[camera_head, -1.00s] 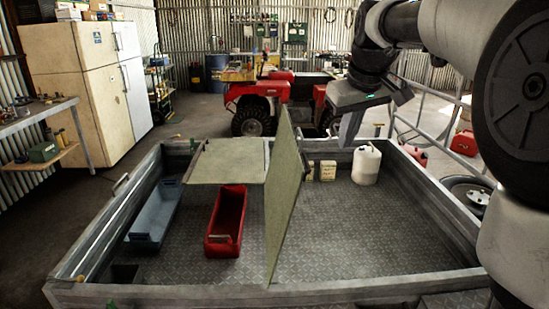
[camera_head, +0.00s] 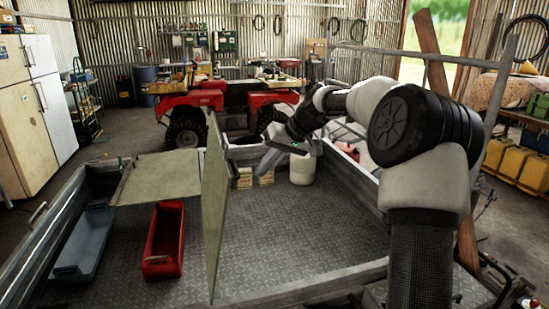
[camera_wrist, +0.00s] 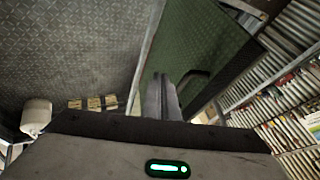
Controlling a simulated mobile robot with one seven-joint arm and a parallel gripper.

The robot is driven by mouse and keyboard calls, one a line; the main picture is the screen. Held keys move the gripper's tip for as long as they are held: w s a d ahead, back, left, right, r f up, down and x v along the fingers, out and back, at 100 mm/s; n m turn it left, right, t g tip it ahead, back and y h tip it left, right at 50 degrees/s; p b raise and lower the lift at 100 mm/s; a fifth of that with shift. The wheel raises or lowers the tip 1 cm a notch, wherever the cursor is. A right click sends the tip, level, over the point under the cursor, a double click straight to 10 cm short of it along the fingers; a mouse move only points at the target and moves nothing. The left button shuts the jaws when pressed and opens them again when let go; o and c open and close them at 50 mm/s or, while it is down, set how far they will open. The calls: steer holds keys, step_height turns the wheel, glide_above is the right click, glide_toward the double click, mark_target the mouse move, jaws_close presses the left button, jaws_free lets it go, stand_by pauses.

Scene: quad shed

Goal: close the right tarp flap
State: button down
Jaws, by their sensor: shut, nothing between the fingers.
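The right tarp flap (camera_head: 214,200) is a green panel standing upright on edge across the middle of the trailer. Its green face also shows in the wrist view (camera_wrist: 195,40), with a dark handle-like bar (camera_wrist: 197,78) near the fingers. The left flap (camera_head: 155,180) lies flat over part of the left half. My gripper (camera_head: 267,158) is to the right of the upright flap, above the trailer's far part. Its fingers are shut and empty in the wrist view (camera_wrist: 162,97). They appear close to the flap; I cannot tell whether they touch it.
The trailer bed (camera_head: 290,235) is mostly clear on the right. A white jug (camera_head: 302,168) and small boxes (camera_head: 243,178) stand at its far side. A red bin (camera_head: 164,242) and a blue bin (camera_head: 84,243) sit on the left. A red quad (camera_head: 205,105) stands behind.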

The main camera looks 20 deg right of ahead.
steer(key=a, duration=0.4)
steer(key=shift+f, duration=0.1)
steer(key=shift+a, duration=0.1)
